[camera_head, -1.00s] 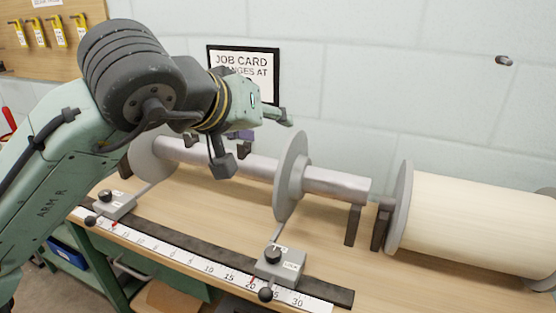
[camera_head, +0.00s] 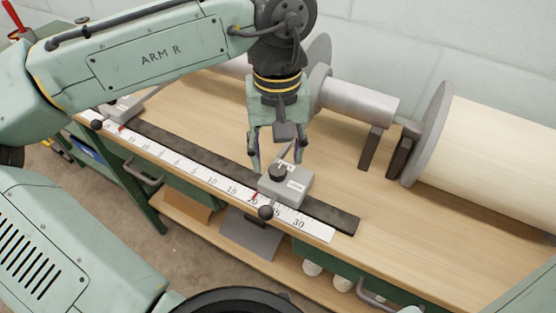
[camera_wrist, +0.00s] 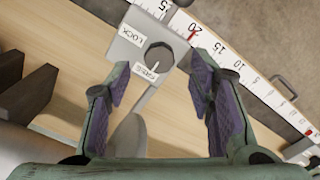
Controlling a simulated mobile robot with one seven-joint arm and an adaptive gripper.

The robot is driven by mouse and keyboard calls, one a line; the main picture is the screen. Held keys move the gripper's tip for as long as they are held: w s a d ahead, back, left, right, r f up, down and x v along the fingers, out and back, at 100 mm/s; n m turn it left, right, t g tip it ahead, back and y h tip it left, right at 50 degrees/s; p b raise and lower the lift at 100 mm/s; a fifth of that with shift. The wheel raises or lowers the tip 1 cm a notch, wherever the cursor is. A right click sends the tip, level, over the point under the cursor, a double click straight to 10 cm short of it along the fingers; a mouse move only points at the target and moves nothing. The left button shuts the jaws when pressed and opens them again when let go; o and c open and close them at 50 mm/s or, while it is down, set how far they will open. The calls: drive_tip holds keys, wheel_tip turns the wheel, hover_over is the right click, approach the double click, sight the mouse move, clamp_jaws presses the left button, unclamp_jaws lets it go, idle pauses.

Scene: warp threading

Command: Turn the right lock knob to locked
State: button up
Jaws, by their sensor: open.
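The right lock knob (camera_head: 277,171) is a dark round knob on a grey block (camera_head: 296,188) that sits on the ruled rail. It also shows in the wrist view (camera_wrist: 158,56), with a LOCK label on one side and a second label, apparently FREE, nearest my gripper. A pale mark on the knob seems to point to that second label. My gripper (camera_head: 277,164) points down over the block, open and empty. In the wrist view my gripper's (camera_wrist: 160,72) purple-padded fingers stand to either side of the knob, apart from it; exact height is hard to judge.
A white scale (camera_head: 190,172) and dark rail (camera_head: 190,150) run along the bench front. The left lock block (camera_head: 122,107) sits at the far left. A grey shaft (camera_head: 358,103) with discs and a large cream roll (camera_head: 510,150) stand behind.

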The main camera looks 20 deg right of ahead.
sight(277, 169)
drive_tip(key=shift+f, duration=1.75)
drive_tip(key=shift+c, duration=0.5)
clamp_jaws()
